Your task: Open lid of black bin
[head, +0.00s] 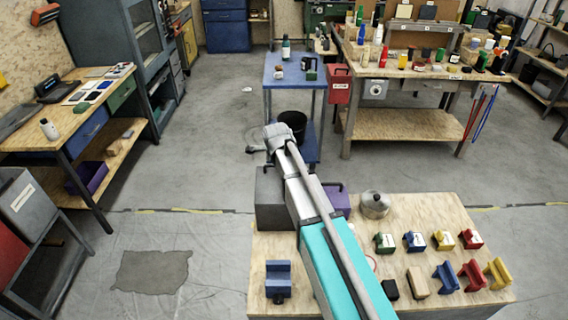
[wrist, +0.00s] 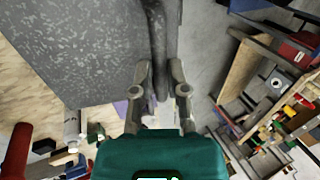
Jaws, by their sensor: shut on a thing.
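The black bin (head: 269,200), a dark grey box, stands at the back left of the wooden table, partly hidden behind my arm. In the wrist view a large speckled grey panel of it (wrist: 85,45) fills the upper left. A dark bar like a handle (wrist: 158,35) runs along the panel's right edge and down to my gripper (wrist: 159,92). My gripper's two fingers are on either side of the bar's lower end, shut on it. In the head view I cannot make out the fingers. I cannot tell how far the lid is raised.
A purple bin (head: 336,199) and a silver pot (head: 374,204) stand right of my arm. Several coloured blocks line the wooden table's (head: 420,212) right side. A blue table (head: 282,72) stands behind. Open floor (head: 190,185) lies to the left.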

